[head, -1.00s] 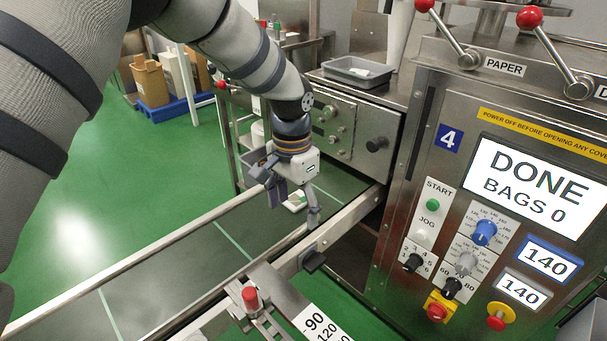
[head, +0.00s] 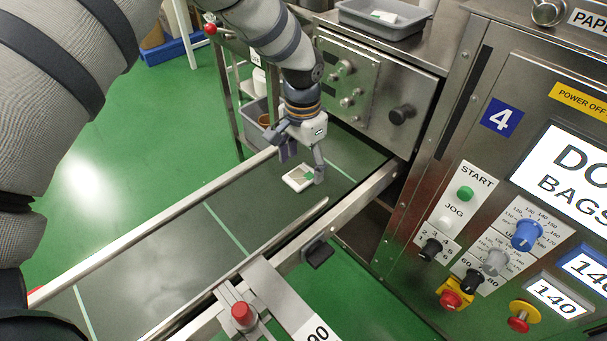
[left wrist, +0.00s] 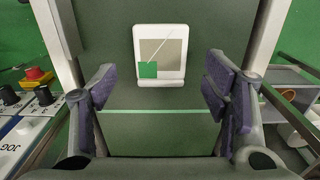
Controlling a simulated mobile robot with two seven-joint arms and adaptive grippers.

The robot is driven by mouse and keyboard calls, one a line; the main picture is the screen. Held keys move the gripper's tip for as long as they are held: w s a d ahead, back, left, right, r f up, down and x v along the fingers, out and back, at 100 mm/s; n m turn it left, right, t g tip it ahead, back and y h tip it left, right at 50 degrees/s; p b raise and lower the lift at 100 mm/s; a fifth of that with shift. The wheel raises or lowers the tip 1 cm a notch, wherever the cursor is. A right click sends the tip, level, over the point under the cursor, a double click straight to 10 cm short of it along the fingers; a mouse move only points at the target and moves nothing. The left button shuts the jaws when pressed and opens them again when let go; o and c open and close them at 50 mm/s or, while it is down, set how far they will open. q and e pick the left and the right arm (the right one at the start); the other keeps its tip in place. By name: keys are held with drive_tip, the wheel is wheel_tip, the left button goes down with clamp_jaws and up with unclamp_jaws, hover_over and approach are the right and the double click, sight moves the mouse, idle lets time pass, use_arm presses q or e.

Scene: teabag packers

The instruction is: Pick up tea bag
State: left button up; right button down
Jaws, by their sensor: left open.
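The tea bag (head: 299,177) is a small white square with a darker middle and a green tag. It lies flat on the dark green conveyor belt (head: 180,235), near the machine end. In the left wrist view the tea bag (left wrist: 160,55) lies ahead of the fingertips, centred between them, with a thin string running across it. My left gripper (head: 304,164) is open and empty, above the belt and beside the tea bag in the head view. Its two purple-padded fingers (left wrist: 165,88) stand wide apart in the left wrist view. My right gripper is not in view.
Metal rails (head: 345,212) run along both sides of the belt. The steel machine (head: 500,190) with knobs and a screen stands at the right. A grey tray (head: 385,17) sits on the cabinet top.

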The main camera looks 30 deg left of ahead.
use_arm(q)
wheel_tip(320, 180, down, 2)
drive_tip(key=shift+f, duration=0.1)
drive_tip(key=c, duration=0.7)
drive_tip(key=shift+c, duration=0.2)
